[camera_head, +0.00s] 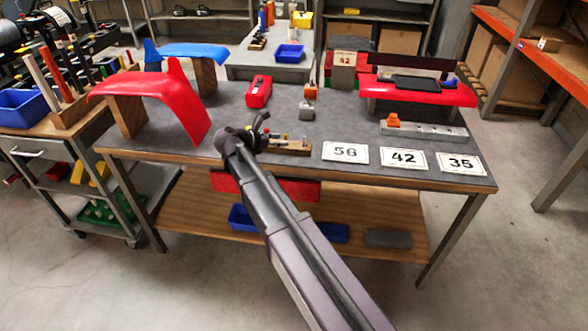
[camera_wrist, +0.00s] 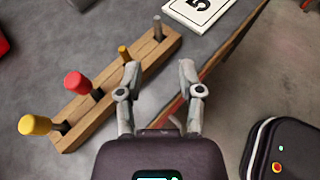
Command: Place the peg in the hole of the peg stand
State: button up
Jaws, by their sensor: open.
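The peg stand is a wooden bar (camera_wrist: 141,71) lying across the upper left of the wrist view. In the head view it shows at the table's front edge (camera_head: 292,150), partly hidden by my arm. Several pegs stand in it in a row: a yellow-topped peg (camera_wrist: 35,125), a red-topped peg (camera_wrist: 77,84), a thin orange peg (camera_wrist: 124,53) and a grey peg (camera_wrist: 157,27). I cannot tell which peg the task means, nor see an empty hole clearly. My gripper (camera_wrist: 160,70) is open, with nothing between its fingers, beside the stand near the table edge.
A red fairing (camera_head: 160,90) stands at the left and a red box (camera_head: 259,92) behind. The table's middle is mostly clear.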

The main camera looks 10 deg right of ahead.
jog(key=s+d+f+m+g+y, duration=0.45)
jog(key=s+d+f+m, duration=0.35)
jog(key=s+m, duration=0.35)
jog(key=s+f+m+g+y, duration=0.1)
jog(key=s+f+m+y, duration=0.2)
jog(key=s+m+y, duration=0.4)
jog(key=shift+s+d+f+m, duration=0.15)
jog(key=shift+s+d+m, duration=0.05)
jog(key=shift+s+m, duration=2.35)
jog(key=shift+s+g+y, duration=0.2)
jog(key=shift+g+y, duration=0.05)
notch_tip(320, 180, up, 12)
jog(key=p, duration=1.2)
jog(key=shift+r, duration=0.2)
